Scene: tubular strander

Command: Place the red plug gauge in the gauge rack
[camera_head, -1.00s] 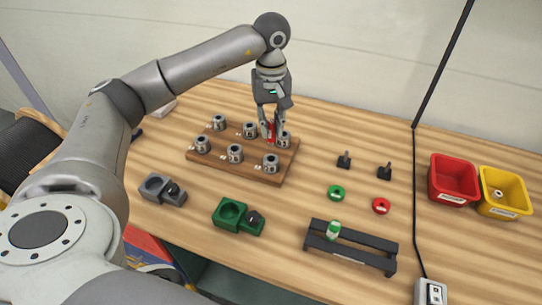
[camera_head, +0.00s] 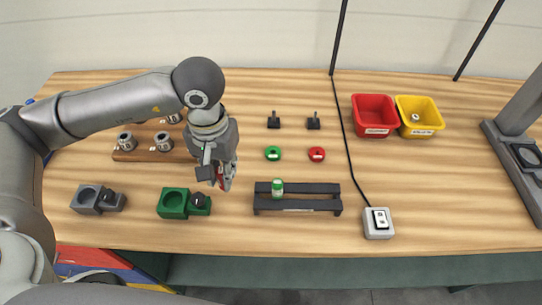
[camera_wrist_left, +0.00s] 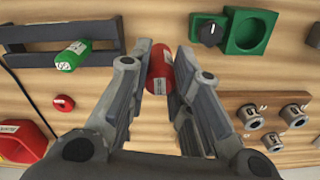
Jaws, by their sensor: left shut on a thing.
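My left gripper (camera_head: 220,182) is shut on the red plug gauge (camera_head: 224,176) and holds it above the table, left of the rack. The gauge shows as a red cylinder (camera_wrist_left: 160,70) between the fingers in the left wrist view; the fingers partly cover it in the head view. The gauge rack (camera_head: 314,204) is a low dark stand with two rails, also at the upper left of the left wrist view (camera_wrist_left: 20,60). A green plug gauge (camera_head: 278,189) sits at its left end. My right gripper is not in view.
A green block with a round recess (camera_head: 173,204) lies left of the rack, a grey one (camera_head: 87,200) further left. A wooden board (camera_head: 124,156) with metal bushings is partly behind my arm. Green (camera_head: 273,153) and red (camera_head: 317,154) rings lie behind the rack. A grey box (camera_head: 378,224) stands right.

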